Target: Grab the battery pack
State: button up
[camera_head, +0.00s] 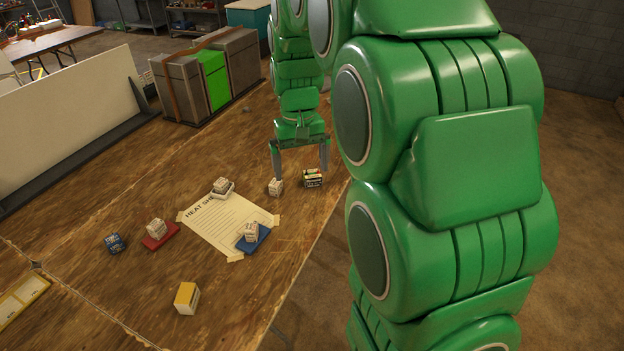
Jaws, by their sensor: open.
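My gripper (300,168) points down over the far right part of the wooden table, open and empty. A small white block with printed sides (275,188) stands by its left fingertip. A dark box with coloured markings (313,179) sits below and near its right fingertip. I cannot tell whether either touches a finger. Similar white blocks sit on a white tray (229,194), a red tray (166,240) and a blue tray (262,240). I cannot read the labels to tell which item is the battery pack.
A taped paper sheet headed "HEAT SH…" (215,221) lies mid-table. A yellow-and-white box (187,298) stands in front and a blue box (115,243) at left. Grey and green cases (213,75) line the back. My arm hides the right side.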

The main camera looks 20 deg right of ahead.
jog(key=w+d+f, duration=0.3)
jog(key=w, duration=0.7)
jog(key=m+t, duration=0.1)
send_over(312, 174)
jog(key=f, duration=2.1)
jog(key=shift+w, duration=0.3)
jog(key=shift+w+f, duration=0.1)
jog(key=shift+f, duration=0.3)
notch_tip(312, 174, down, 2)
jog(key=shift+s+d+f, duration=0.1)
jog(key=shift+s+f, duration=0.05)
jog(key=shift+f, duration=1.25)
jog(key=shift+s+f, duration=0.15)
jog(key=shift+f, duration=1.2)
jog(key=c, duration=1.3)
jog(key=shift+o, duration=0.2)
jog(key=shift+r, duration=0.1)
